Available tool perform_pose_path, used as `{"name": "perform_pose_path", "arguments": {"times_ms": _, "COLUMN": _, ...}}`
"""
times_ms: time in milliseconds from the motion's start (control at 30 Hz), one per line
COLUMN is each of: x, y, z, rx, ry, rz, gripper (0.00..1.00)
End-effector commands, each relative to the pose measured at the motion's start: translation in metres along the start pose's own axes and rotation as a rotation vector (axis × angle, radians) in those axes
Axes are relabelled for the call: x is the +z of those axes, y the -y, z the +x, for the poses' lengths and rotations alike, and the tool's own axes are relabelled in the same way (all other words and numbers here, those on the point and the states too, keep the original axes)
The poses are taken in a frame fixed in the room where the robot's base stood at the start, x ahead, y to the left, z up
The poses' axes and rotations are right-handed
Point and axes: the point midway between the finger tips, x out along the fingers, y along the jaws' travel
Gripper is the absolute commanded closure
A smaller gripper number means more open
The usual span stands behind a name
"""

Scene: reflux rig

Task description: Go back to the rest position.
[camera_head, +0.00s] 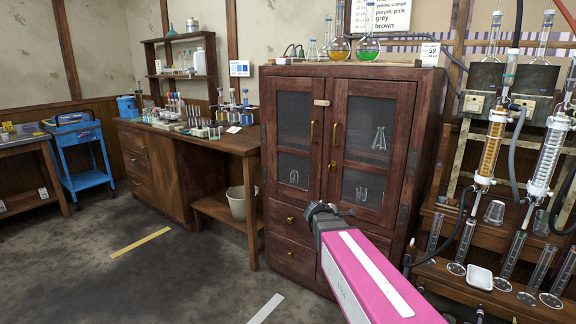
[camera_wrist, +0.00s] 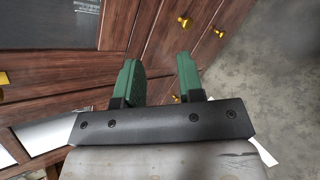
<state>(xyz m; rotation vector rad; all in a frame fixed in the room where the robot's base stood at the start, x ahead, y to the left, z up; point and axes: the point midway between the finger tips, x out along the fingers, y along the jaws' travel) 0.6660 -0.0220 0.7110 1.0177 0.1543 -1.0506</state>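My gripper (camera_head: 318,208) is in front of the wooden cabinet (camera_head: 345,82), near the lower part of its doors in the head view. In the wrist view my gripper (camera_wrist: 160,72) shows two green fingers, spread apart with a gap between them. Nothing is between the fingers. The cabinet front and brass knobs (camera_wrist: 185,21) lie beyond the fingers. My pink arm link runs from the gripper to the lower right of the head view. The cabinet doors look closed.
The reflux rig (camera_head: 492,150) with glass columns and hoses stands at the right, close to my arm. A wooden bench (camera_head: 185,140) with bottles and a blue cart (camera_head: 82,150) stand at the left. A pale bucket (camera_head: 240,203) sits under the bench. The left floor is open.

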Motion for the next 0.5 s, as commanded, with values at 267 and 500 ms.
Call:
{"name": "perform_pose_path", "arguments": {"times_ms": 267, "x": -0.008, "y": 0.142, "z": 0.001, "rx": -0.519, "ry": -0.111, "rz": 0.709, "gripper": 0.65}}
{"name": "perform_pose_path", "arguments": {"times_ms": 500, "x": -0.023, "y": 0.213, "z": -0.026, "rx": -0.924, "ry": -0.065, "rz": 1.159, "gripper": 0.65}}
